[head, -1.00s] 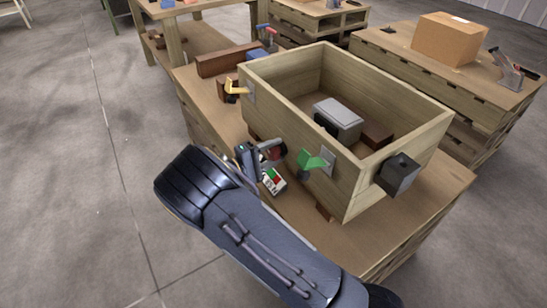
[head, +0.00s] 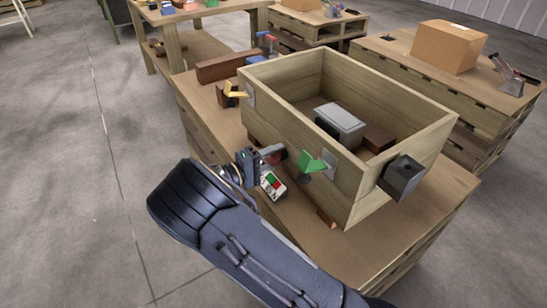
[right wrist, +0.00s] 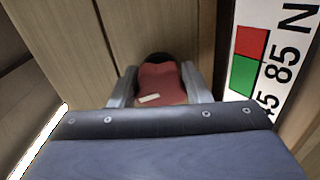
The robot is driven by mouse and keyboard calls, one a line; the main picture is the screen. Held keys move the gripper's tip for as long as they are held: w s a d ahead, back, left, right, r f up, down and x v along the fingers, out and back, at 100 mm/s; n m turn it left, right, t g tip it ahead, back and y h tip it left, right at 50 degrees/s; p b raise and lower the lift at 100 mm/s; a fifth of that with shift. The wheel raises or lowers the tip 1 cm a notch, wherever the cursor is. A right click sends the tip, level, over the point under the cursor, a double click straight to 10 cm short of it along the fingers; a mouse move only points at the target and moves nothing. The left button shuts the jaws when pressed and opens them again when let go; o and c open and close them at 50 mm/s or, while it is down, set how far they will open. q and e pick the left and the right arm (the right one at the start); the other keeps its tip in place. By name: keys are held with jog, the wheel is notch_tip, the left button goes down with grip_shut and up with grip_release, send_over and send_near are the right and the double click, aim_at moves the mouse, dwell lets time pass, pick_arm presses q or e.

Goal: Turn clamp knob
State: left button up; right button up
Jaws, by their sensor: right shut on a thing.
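A red knob (right wrist: 160,82) with a dark far end and a small pale mark sits between the two grey fingers of my right gripper in the right wrist view. The fingers are shut on its sides. In the head view my right gripper (head: 266,155) is at the near left side of a large wooden box (head: 275,130), and the red knob (head: 277,158) shows only in small part at its fingertips. What the knob is fixed to is hidden. My left gripper is not in view.
A white panel with red and green marks (head: 272,182) is close below the gripper; it also shows in the right wrist view (right wrist: 285,60). A green lever (head: 311,163) and dark block (head: 402,177) stick out from the box, and a yellow lever (head: 236,91) sits farther back.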

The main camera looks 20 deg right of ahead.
aim_at(270, 158)
jog(key=o, duration=1)
jog(key=a, duration=0.2)
jog(key=a+p, duration=0.1)
jog(key=a, duration=0.1)
jog(key=s+a, duration=0.1)
jog(key=a, duration=0.1)
jog(key=shift+a, duration=0.95)
